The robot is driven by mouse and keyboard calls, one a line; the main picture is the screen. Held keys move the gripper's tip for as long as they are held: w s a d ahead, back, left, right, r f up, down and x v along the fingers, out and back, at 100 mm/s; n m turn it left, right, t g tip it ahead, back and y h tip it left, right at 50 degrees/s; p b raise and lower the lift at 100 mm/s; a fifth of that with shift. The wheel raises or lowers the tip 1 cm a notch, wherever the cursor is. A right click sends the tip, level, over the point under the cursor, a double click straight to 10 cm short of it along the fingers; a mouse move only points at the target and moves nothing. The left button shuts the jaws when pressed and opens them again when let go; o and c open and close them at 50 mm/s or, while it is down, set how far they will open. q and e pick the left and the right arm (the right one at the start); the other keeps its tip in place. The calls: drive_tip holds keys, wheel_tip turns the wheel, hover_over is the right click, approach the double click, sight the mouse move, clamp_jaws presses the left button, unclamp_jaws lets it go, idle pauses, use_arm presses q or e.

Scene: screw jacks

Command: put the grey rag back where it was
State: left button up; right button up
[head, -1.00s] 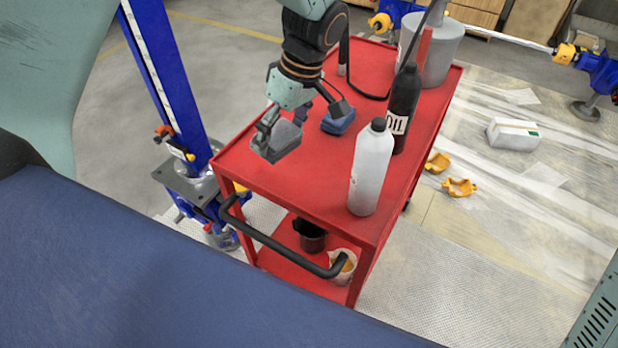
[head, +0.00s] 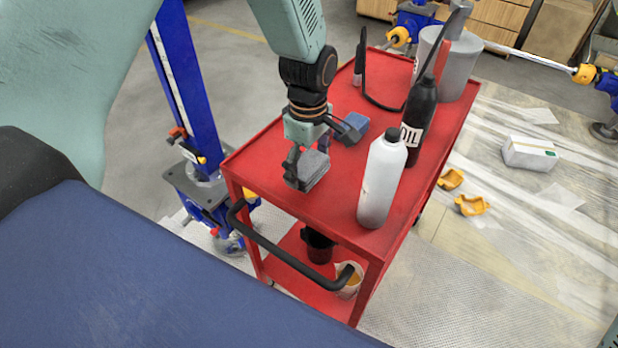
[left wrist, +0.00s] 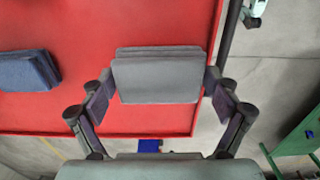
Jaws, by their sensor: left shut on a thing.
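The grey rag (head: 312,172), a folded thick pad, is over the near left part of the red cart's top (head: 335,205). My left gripper (head: 306,155) is shut on it, with a finger at each side. The left wrist view shows the rag (left wrist: 157,82) between the two fingers, over the red surface near the cart's edge. I cannot tell whether the rag touches the cart top or hangs just above it. A folded blue rag (head: 356,122) lies on the cart behind it; it also shows in the left wrist view (left wrist: 28,70). My right gripper is not in view.
A white-grey bottle (head: 380,185) stands right of the grey rag. A black oil bottle (head: 420,110) and a grey can (head: 462,65) stand farther back. A black handle (head: 285,255) runs along the cart's near side. A blue jack column (head: 190,85) rises at left.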

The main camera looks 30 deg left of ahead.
sight(308, 176)
use_arm(q)
drive_tip(key=shift+d+f, duration=0.1)
drive_tip(key=shift+f, duration=0.25)
drive_tip(key=shift+s+f+b, duration=0.2)
drive_tip(key=shift+f+b, duration=0.1)
drive_tip(key=shift+f, duration=1.15)
drive_tip(key=shift+w, duration=0.2)
drive_tip(key=shift+s, duration=0.1)
drive_tip(key=o, duration=0.8)
drive_tip(key=shift+f, duration=0.1)
drive_tip(key=shift+o, duration=0.3)
drive_tip(key=shift+f, duration=0.1)
